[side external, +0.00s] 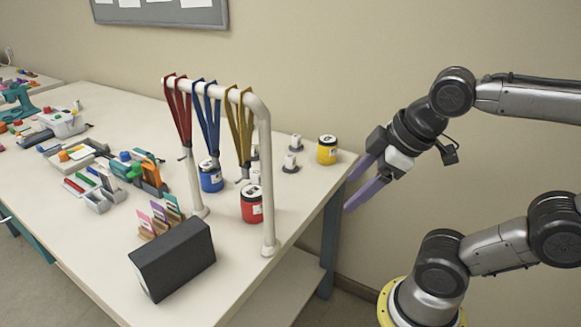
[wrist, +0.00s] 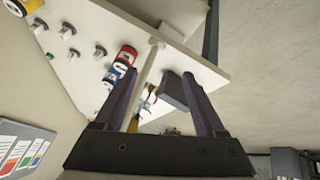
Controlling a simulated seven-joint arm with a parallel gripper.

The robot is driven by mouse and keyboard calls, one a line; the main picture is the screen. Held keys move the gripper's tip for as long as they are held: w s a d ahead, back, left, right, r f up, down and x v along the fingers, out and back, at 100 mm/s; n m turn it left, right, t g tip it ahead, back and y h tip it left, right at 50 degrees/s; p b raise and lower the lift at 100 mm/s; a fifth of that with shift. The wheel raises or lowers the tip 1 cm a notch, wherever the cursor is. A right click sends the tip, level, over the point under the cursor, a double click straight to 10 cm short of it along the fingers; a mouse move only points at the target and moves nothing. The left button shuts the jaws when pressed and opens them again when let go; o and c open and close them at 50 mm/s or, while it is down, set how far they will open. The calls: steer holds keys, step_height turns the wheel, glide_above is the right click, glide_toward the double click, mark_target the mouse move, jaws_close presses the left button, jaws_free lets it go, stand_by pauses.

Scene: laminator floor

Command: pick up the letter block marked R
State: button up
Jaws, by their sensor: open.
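My gripper (side external: 357,187) is open and empty, its two purple fingers hanging in the air just off the right end of the table. In the wrist view its fingers (wrist: 160,76) frame the white rack post and the dark box beyond, both apart from them. I cannot make out a letter R on anything. Several small grey pieces with pale tops, one (side external: 296,142) behind another (side external: 290,163), stand near the table's right end. Similar pieces (wrist: 100,52) show in the wrist view. Their marks are too small to read.
A white pipe rack (side external: 265,130) with red, blue and yellow straps rises from the table (side external: 100,240). A yellow jar (side external: 327,150), blue jar (side external: 211,177) and red jar (side external: 251,204) stand around it. A dark box (side external: 173,260) is at the front. Trays and tools fill the left.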

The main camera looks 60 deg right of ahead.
steer(key=w+d+r+n+h, duration=0.1)
steer(key=w+d+r+n, duration=0.2)
steer(key=w+r+n, duration=0.4)
steer(key=w+d+r+n+g+h, duration=0.1)
steer(key=w+d+r+n, duration=0.15)
steer(key=w, duration=0.45)
steer(key=w+d+r+n+h, duration=0.1)
steer(key=w+d+n, duration=0.1)
steer(key=w+d, duration=0.3)
steer(key=n+g+h, duration=0.1)
steer(key=n+g, duration=0.2)
steer(key=g, duration=0.2)
glide_above(290, 156)
steer(key=a, duration=0.2)
steer(key=shift+m, duration=0.25)
step_height(290, 156, down, 28)
steer(key=shift+s+r, duration=0.1)
steer(key=shift+r, duration=0.15)
steer(key=shift+x, duration=3.15)
jaws_close()
